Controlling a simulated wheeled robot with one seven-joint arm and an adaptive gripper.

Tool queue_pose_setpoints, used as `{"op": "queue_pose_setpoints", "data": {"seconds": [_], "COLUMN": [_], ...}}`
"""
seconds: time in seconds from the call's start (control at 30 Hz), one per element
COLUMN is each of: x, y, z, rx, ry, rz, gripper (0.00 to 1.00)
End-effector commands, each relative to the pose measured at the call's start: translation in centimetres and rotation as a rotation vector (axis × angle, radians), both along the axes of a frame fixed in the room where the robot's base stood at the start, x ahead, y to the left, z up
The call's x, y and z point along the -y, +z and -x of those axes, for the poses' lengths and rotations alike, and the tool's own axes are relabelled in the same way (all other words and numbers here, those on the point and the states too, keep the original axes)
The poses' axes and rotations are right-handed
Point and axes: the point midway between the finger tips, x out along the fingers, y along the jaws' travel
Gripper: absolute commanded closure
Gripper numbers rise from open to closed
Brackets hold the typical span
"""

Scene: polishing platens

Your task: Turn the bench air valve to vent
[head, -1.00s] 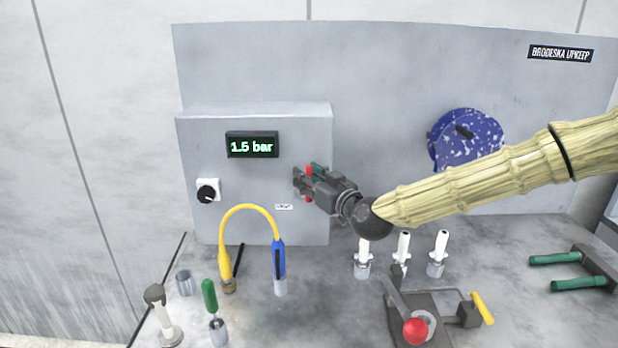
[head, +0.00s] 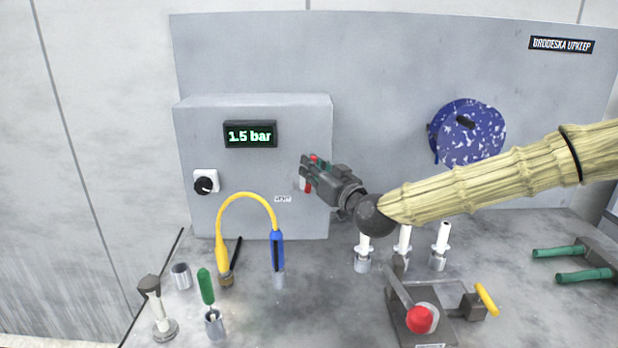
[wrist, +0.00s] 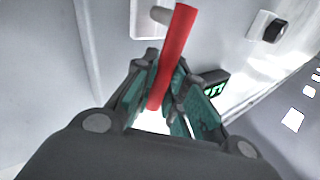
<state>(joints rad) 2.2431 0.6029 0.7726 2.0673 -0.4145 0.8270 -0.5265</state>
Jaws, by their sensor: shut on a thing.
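The air valve's red lever (wrist: 172,60) runs between the green-padded fingers of my gripper (wrist: 160,95) in the wrist view. My gripper is shut on it. A pale round stub (wrist: 160,15) shows beside the lever's upper end. In the head view my gripper (head: 308,174) is at the right part of the grey cabinet's front, and only small red parts of the lever (head: 307,187) show around the fingers. A small label reading VENT (head: 283,198) is on the cabinet, left of and below the gripper. The valve body is hidden.
The grey cabinet (head: 225,215) carries a display (head: 250,134) reading 1.5 bar and a black knob (head: 205,183). A yellow and blue hose (head: 246,196) arches in front. White-topped fittings (head: 440,240) and a red-knobbed clamp (head: 420,318) stand below my arm.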

Motion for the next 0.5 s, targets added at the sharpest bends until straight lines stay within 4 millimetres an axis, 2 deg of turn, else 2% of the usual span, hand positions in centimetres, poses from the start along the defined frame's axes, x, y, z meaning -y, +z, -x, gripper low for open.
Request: {"op": "queue_pose_setpoints", "data": {"seconds": [0.03, 0.5], "x": [0.2, 1.8], "y": [-0.8, -1.2], "z": [0.0, 0.0], "rx": [0.003, 0.002], "ry": [-0.001, -0.001], "rz": [-0.028, -0.325], "gripper": [1.0, 1.0]}}
